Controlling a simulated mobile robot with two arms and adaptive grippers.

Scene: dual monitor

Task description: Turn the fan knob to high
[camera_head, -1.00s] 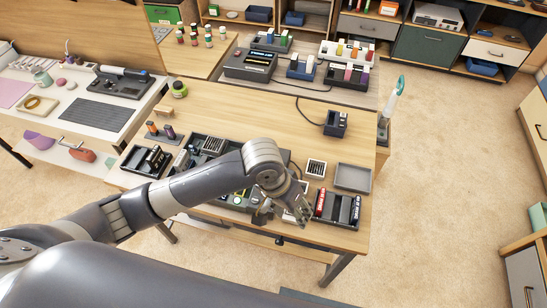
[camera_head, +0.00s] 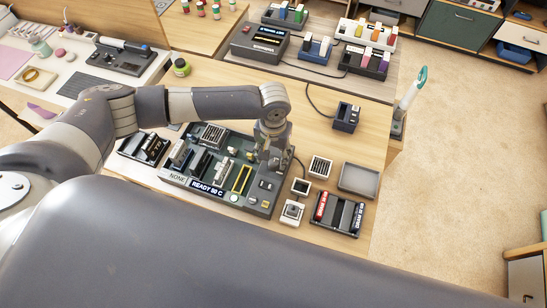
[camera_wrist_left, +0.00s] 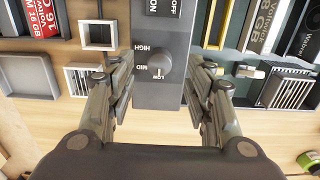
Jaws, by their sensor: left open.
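The fan knob (camera_wrist_left: 159,62) is a small grey round knob on a dark panel (camera_wrist_left: 165,28). HIGH, MID and LOW are printed around it, and its light pointer seems to face the LOW side, though it is small. An ON/OFF label sits at the panel's top edge. My left gripper (camera_wrist_left: 165,88) is open, with one finger on each side of the knob and gaps between. In the head view my left gripper (camera_head: 272,158) points down over the right part of the board station (camera_head: 178,182) and hides the knob. My right gripper is not in view.
A dark box (camera_head: 346,117) with a cable stands behind. The wooden table is bare around the box.

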